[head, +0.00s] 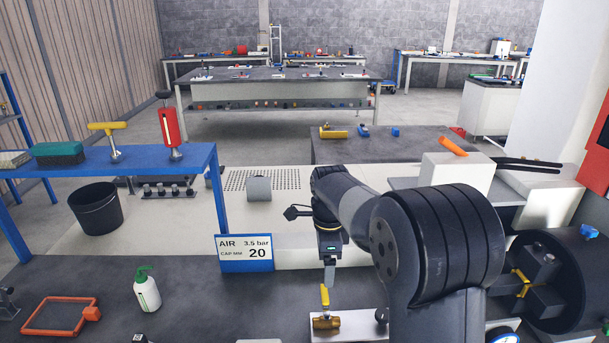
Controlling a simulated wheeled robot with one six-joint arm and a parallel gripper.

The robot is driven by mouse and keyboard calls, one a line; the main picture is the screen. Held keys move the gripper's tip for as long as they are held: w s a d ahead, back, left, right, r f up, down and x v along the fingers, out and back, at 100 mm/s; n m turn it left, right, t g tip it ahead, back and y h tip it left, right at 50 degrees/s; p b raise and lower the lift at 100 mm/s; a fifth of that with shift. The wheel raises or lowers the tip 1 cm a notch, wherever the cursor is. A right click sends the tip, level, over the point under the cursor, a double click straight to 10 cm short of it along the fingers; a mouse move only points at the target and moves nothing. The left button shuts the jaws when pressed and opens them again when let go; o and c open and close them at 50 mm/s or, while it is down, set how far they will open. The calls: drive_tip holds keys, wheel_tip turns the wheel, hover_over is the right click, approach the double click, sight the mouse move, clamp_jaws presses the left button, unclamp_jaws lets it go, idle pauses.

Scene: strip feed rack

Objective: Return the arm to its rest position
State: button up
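My arm comes in from the lower right and bends down to my gripper (329,275), which points downward near the middle of the head view. Its fingers look like one narrow pale piece from here, so I cannot see any gap between them. Just below the fingertips, a brass valve (326,323) with an upright yellow handle (324,296) sits on a white plate (352,325). The fingertips appear close above the handle; I cannot tell whether they touch it.
A blue sign (245,253) reading AIR 3.5 bar stands behind the gripper to the left. A white-green bottle (146,289) and an orange frame (62,315) are on the dark bench at left. A blue shelf (190,160) stands behind. A dark chuck (560,280) is at right.

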sight(325, 293)
wheel_tip(325, 293, down, 9)
drive_tip(key=shift+p, duration=0.5)
